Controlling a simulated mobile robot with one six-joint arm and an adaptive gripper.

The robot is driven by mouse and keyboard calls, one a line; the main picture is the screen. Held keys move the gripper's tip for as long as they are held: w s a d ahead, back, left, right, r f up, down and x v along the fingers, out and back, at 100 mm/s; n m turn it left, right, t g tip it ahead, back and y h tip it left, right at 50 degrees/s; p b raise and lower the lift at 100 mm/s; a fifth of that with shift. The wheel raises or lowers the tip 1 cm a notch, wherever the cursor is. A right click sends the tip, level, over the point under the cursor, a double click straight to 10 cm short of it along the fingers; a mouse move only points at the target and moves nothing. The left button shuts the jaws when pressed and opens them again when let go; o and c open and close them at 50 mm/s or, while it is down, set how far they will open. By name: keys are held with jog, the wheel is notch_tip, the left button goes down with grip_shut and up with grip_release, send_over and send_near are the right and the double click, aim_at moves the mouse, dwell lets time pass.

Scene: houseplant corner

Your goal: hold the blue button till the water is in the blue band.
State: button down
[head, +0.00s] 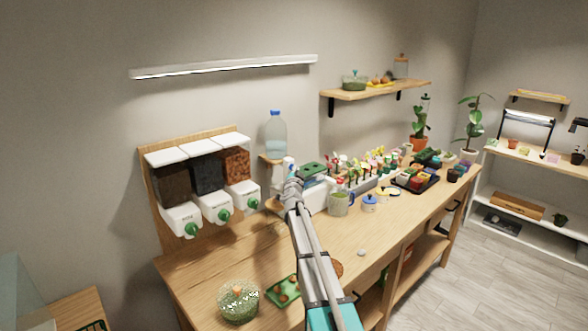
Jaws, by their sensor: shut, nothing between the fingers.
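A clear water bottle (275,137) with a blue cap stands upside or upright, I cannot tell which, on a small wooden wall shelf (264,158). My arm reaches from the bottom up to the bench's back, and its wrist end is just below and right of the bottle. My gripper's fingers cannot be made out there; the wrist hides them. I cannot make out the blue button, the blue band or a water level. A greenish cup (340,203) stands right of my wrist, with a small blue-and-white pot (369,203) beside it.
Three dispensers (215,207) with green knobs hang left of my arm. A glass bowl of greenery (239,301) and a green tray (284,290) lie near the front left. Several plants and pots crowd the bench's back right. The front middle of the bench (385,238) is mostly clear.

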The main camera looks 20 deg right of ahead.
jog(key=shift+s+d, duration=0.25)
jog(key=shift+s, duration=0.45)
jog(key=shift+s, duration=0.1)
jog(key=shift+s+d, duration=0.3)
jog(key=shift+s, duration=0.45)
jog(key=shift+s+d, duration=0.25)
jog(key=shift+s, duration=0.5)
jog(key=shift+s+d, duration=0.3)
jog(key=shift+s, duration=0.45)
jog(key=shift+s, duration=0.1)
